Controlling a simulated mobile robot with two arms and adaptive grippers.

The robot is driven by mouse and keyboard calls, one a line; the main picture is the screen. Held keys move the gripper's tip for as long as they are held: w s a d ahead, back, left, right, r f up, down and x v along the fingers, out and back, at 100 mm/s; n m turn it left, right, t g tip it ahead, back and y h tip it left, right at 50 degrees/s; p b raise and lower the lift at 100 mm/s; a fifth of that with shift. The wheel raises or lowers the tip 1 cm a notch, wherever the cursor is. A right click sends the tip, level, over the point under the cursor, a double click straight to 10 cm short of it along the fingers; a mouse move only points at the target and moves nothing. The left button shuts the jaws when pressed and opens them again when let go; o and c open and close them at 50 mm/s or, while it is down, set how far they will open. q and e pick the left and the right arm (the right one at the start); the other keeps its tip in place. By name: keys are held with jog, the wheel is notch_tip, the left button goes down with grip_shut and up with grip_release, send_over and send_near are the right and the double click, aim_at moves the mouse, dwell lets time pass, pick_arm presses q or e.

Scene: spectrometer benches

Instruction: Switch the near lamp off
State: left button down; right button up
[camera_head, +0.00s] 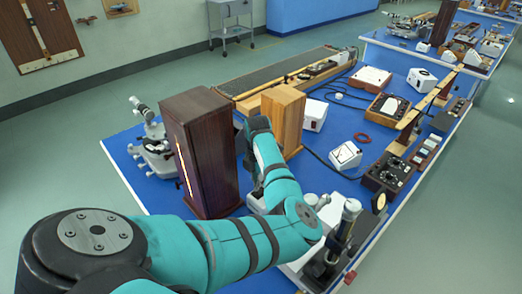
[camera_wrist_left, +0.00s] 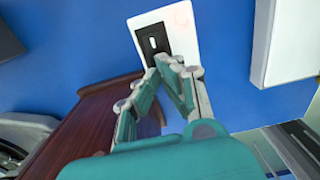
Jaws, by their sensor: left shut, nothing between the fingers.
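A tall dark wooden lamp housing (camera_head: 214,160) stands near the front of the blue bench, with a bright slit (camera_head: 185,168) glowing on its front-left side. In the left wrist view, a white plate (camera_wrist_left: 183,22) with a black switch (camera_wrist_left: 152,38) lies on the blue bench top beside the brown housing (camera_wrist_left: 85,120). My left gripper (camera_wrist_left: 172,64) is shut and empty, its fingertips at the lower edge of the switch; I cannot tell whether they touch it. In the head view, the housing and my arm largely hide this gripper and the switch. My right gripper is out of view.
A light wooden box (camera_head: 285,118) stands just beyond my left arm. A metal instrument (camera_head: 155,145) is left of the dark housing. A white box (camera_wrist_left: 287,40) is right of the switch. Meters and control boxes crowd the bench's right side.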

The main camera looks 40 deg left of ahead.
aim_at(258, 191)
pick_arm(q)
jog(key=shift+f, duration=0.4)
jog(key=shift+f+b, duration=0.8)
jog(key=shift+f, duration=0.15)
dwell(0.5)
jog(key=shift+s+d+r, duration=0.1)
jog(key=shift+r+p, duration=0.85)
jog(key=shift+p, duration=0.2)
notch_tip(258, 191, up, 5)
jog(key=p, duration=0.5)
jog(key=shift+r, duration=0.1)
